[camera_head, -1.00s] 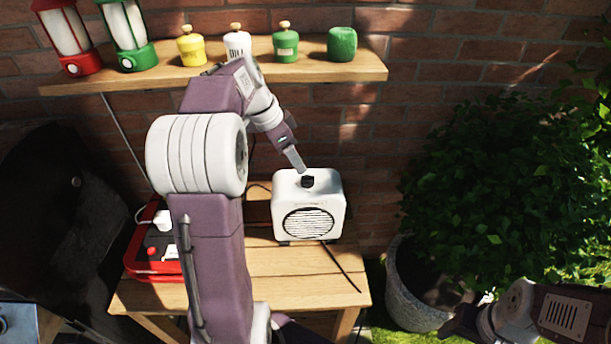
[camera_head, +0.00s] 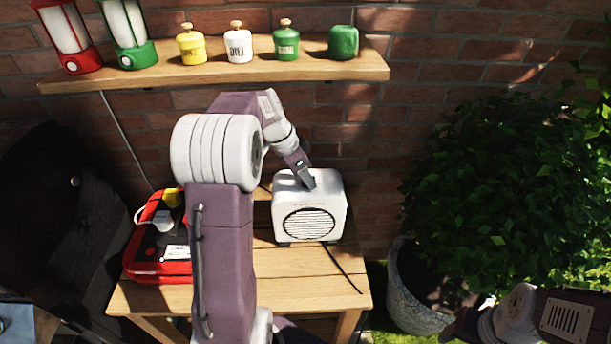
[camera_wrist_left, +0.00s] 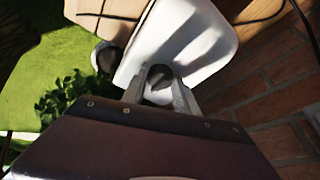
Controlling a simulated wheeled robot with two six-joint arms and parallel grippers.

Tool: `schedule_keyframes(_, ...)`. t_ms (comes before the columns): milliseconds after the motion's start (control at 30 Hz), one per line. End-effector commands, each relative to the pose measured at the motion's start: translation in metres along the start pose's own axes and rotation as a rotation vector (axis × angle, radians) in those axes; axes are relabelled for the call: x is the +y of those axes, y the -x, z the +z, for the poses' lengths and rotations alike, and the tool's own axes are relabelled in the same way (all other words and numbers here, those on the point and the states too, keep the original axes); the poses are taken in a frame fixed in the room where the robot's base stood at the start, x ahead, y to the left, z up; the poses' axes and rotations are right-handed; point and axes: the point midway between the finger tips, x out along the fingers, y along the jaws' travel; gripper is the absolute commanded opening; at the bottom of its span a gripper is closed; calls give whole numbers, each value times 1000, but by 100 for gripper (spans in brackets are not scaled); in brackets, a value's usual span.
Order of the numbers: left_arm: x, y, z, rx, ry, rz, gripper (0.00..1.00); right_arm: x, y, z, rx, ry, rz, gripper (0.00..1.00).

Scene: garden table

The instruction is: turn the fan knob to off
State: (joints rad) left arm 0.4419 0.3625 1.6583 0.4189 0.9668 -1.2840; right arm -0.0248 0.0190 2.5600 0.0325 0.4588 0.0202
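The white fan (camera_head: 310,222) with a round grille stands on the wooden table. Its dark knob is on top, hidden by my left gripper in the head view. My left gripper (camera_head: 311,186) points down at the fan's top. In the left wrist view, the knob (camera_wrist_left: 158,78) sits between the two fingertips of my left gripper (camera_wrist_left: 160,82), with a finger close on each side. I cannot tell whether they press on it. My right gripper (camera_head: 456,326) is at the lower right, dark and away from the fan; its fingers are unclear.
A red case (camera_head: 158,268) is left of the fan on the table (camera_head: 285,288). A shelf (camera_head: 220,71) with lanterns and canisters runs above, against the brick wall. A leafy potted plant (camera_head: 500,190) is at the right. A cable (camera_head: 343,270) lies before the fan.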

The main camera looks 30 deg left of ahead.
Motion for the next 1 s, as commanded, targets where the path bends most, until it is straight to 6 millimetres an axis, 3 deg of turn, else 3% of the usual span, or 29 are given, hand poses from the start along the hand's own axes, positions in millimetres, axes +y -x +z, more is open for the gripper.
schedule_keyframes(433,1,0,-1,1,100,-42,0,0,-1,0,0,0,0,58)
schedule_keyframes(667,3,1,-2,2,278,-115,0,0,2,0,0,0,0,58)
schedule_keyframes(1000,6,3,-4,0,573,-237,0,0,22,-2,0,0,0,58)
